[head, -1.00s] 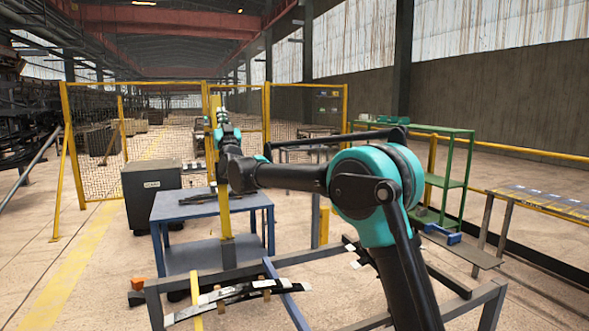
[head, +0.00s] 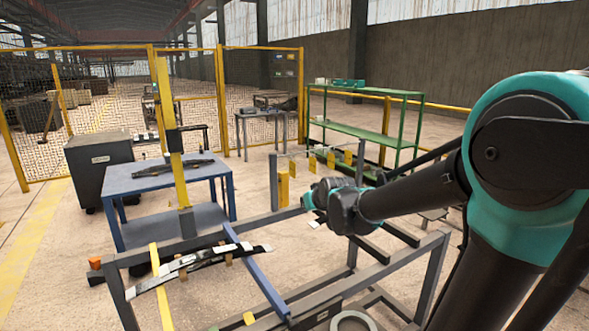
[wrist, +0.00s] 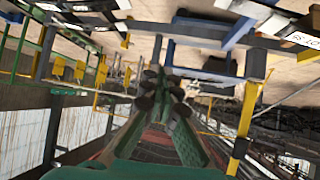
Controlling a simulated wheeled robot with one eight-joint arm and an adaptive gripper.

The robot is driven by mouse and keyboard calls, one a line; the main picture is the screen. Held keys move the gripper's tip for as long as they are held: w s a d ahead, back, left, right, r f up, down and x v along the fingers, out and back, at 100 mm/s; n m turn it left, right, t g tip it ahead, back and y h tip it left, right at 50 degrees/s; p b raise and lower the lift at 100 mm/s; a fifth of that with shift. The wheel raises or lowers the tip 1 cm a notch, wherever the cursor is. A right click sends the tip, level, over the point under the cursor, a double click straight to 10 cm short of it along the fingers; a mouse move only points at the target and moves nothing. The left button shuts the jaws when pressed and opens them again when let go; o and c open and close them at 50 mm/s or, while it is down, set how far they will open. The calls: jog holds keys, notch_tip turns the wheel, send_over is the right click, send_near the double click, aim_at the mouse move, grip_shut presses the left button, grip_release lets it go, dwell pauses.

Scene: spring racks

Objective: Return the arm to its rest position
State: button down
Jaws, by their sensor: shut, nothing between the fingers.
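My arm reaches in from the right of the head view, with its large teal joint close to the camera. My gripper (head: 318,196) is at the arm's far end, near the middle of the picture, seen partly end-on above the grey rack frame. In the wrist view my gripper (wrist: 163,82) points away from the camera, its fingers drawn together with nothing held. No object is in its grasp.
A grey rack frame (head: 398,276) stands below the arm, with dark spring strips (head: 196,263) lying at its left. A blue table (head: 133,184), a dark cabinet (head: 98,160) and a green shelf (head: 372,132) stand behind. Yellow mesh fencing (head: 153,62) closes the back.

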jog(key=s+d+f+m+g+h, duration=0.1)
jog(key=s+d+f+g, duration=0.1)
jog(key=s+d+f, duration=0.3)
jog(key=s+d+f+m+g+h, duration=0.1)
jog(key=s+d+f, duration=0.4)
jog(key=s, duration=0.7)
jog(key=s+d+f+m+g+h, duration=0.1)
jog(key=s+d+f+g, duration=0.2)
jog(key=s+d+f, duration=0.2)
jog(key=s+f, duration=0.3)
jog(key=s, duration=0.1)
jog(key=shift+s+m, duration=0.2)
jog(key=shift+m, duration=0.1)
